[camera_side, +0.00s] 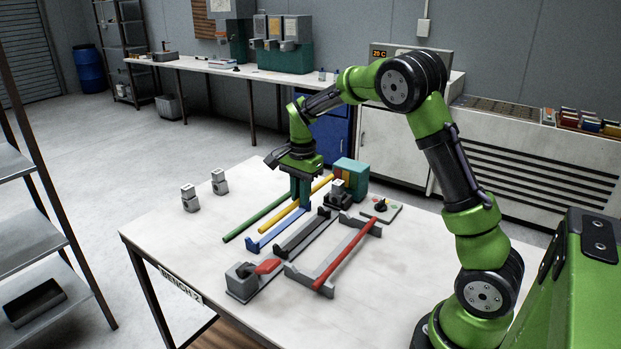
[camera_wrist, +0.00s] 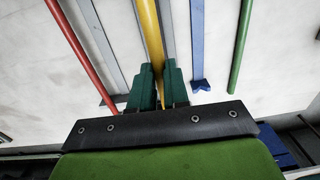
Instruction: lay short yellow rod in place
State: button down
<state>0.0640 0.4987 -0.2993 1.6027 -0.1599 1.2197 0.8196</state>
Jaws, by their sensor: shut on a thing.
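My gripper (camera_side: 302,203) is shut on the yellow rod (camera_side: 281,218), with the teal fingers on either side of it in the wrist view (camera_wrist: 159,90). The yellow rod (camera_wrist: 148,28) looks raised above the table and runs away from the fingers. In the side view it overlaps the area near the blue cradle (camera_side: 271,234). In the wrist view the blue cradle (camera_wrist: 196,40) lies to the right of the rod, with a gap. A dark grey cradle (camera_side: 298,238) lies beside the blue one. The fingers hide part of the rod, and its exact height is unclear.
A green rod (camera_side: 250,222) lies at the left. A red rod (camera_side: 345,256) rests across a grey frame (camera_side: 300,283) at the right. A grey clamp with a red handle (camera_side: 265,266) stands in front. A teal machine (camera_side: 351,172) stands behind. The table's left part is mostly clear.

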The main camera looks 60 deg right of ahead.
jog(key=shift+f, duration=4.25)
jog(key=c, duration=1)
grip_release()
jog(key=shift+c, duration=0.2)
notch_tip(320, 180, up, 17)
jog(key=shift+s, duration=0.3)
jog(key=shift+f, duration=0.1)
